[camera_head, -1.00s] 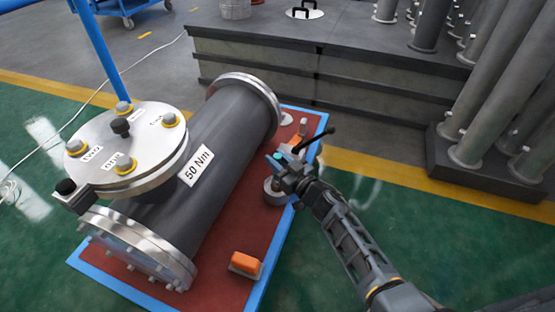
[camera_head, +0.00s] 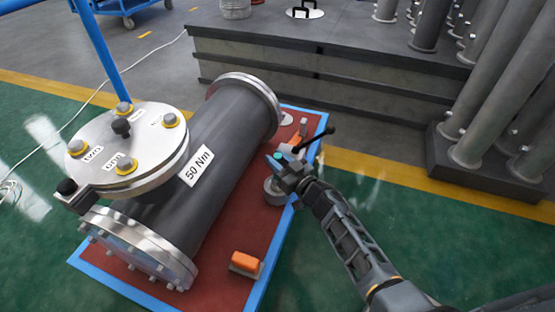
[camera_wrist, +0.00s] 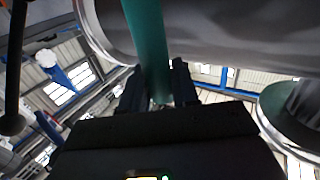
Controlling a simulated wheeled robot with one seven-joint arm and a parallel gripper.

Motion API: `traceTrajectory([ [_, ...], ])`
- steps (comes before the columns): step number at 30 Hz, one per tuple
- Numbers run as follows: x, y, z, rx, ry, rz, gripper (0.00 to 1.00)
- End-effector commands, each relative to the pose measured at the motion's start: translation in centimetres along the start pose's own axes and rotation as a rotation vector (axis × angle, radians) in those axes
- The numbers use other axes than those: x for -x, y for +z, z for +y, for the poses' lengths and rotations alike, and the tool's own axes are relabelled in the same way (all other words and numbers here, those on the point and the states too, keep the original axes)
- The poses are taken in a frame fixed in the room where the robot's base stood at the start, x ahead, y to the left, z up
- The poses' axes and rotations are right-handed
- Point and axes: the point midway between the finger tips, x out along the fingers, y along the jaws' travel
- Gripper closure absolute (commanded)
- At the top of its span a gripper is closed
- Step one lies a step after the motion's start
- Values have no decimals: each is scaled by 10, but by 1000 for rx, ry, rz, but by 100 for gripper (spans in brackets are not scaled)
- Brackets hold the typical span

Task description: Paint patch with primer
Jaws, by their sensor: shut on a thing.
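My gripper (camera_head: 283,168) is over the right edge of the red board, beside the grey shell (camera_head: 225,135). It is shut on a teal handle (camera_wrist: 148,40), which stands between the fingers in the wrist view. I take it for the brush; its bristles cannot be made out. A round grey tin (camera_head: 274,191) sits on the board just below my gripper. Whether the brush touches the tin is hidden. I cannot make out a patch on the shell.
The red board (camera_head: 215,262) has a blue rim. An orange block (camera_head: 245,261) lies near its front. A black lever (camera_head: 318,138) rises close behind my gripper. A grey stepped platform (camera_head: 290,65) stands behind, pipes (camera_head: 495,110) at right.

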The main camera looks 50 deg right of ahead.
Motion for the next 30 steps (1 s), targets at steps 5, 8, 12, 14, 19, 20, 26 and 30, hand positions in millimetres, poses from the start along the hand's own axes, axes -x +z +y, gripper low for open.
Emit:
traceTrajectory([
  [5, 1, -3, 0, -1, 2, -5, 100],
  [8, 1, -11, 0, -1, 1, -4, 100],
  [12, 0, -21, 0, 0, 0, -3, 100],
  [14, 0, -25, -1, 0, -1, -3, 100],
  [19, 0, -36, 0, 0, 0, -1, 100],
  [20, 0, -38, 0, 0, 0, -1, 100],
  [26, 0, -50, 0, -1, 0, -1, 100],
  [30, 0, -59, 0, 0, -1, -2, 100],
])
